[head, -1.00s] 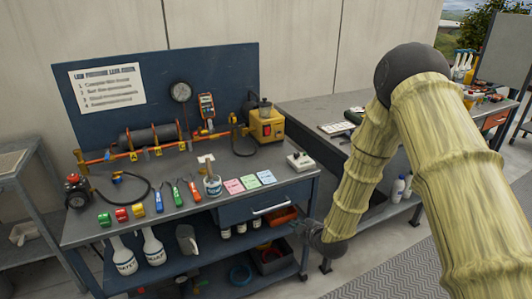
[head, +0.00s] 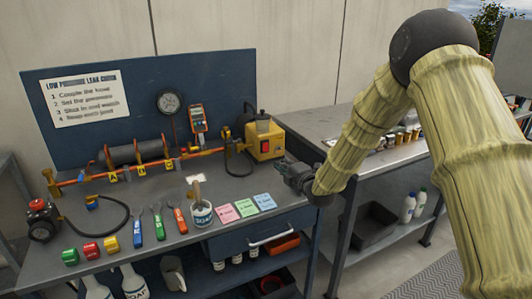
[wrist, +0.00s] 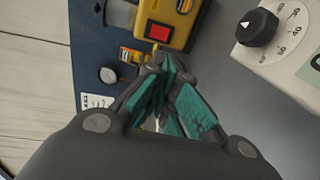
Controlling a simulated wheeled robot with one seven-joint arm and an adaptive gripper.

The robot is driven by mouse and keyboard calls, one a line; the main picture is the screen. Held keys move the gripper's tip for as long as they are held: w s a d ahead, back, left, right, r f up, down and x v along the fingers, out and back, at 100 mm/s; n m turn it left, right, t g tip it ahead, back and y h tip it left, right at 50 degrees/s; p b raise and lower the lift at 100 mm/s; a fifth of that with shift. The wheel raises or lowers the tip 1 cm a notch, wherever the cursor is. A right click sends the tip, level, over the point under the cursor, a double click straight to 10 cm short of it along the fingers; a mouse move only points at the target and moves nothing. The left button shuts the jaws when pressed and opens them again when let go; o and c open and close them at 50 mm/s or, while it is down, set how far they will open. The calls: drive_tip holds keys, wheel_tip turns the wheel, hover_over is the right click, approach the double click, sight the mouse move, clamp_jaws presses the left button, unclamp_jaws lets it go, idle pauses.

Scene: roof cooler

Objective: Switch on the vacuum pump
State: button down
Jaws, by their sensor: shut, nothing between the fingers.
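The vacuum pump (head: 270,146) is a yellow box with a dark top, standing at the back right of the blue bench. A red rocker switch (head: 264,146) sits on its front face. In the wrist view the pump (wrist: 185,22) shows at the top, with its red switch (wrist: 158,32) just beyond the fingertips. My gripper (head: 285,165) is in front of and a little right of the pump, apart from it. In the wrist view my gripper (wrist: 165,65) is shut and empty, its green-padded fingers together. Whether the switch is on cannot be told.
A white device with a black dial (wrist: 257,27) is close on the right in the wrist view. The soap pot (head: 201,214) with a brush, coloured cards (head: 245,205) and a copper pipe rig (head: 140,170) share the bench. A grey table (head: 350,150) stands right.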

sight(262, 151)
drive_tip(key=shift+w+f, duration=0.5)
drive_tip(key=shift+w, duration=0.05)
drive_tip(key=shift+w+a+r, duration=0.1)
drive_tip(key=shift+w+a, duration=0.05)
drive_tip(key=shift+w, duration=0.05)
drive_tip(key=p+x, duration=0.2)
drive_tip(key=x, duration=1.1)
drive_tip(key=shift+s, duration=0.1)
drive_tip(key=shift+b, duration=0.35)
drive_tip(key=shift+w+a+f+t+b, duration=0.15)
drive_tip(key=shift+w+f+t+b, duration=0.25)
drive_tip(key=shift+b, duration=0.5)
drive_tip(key=shift+s+r+p, duration=0.15)
drive_tip(key=shift+r+p, duration=0.15)
drive_tip(key=shift+s+f, duration=0.1)
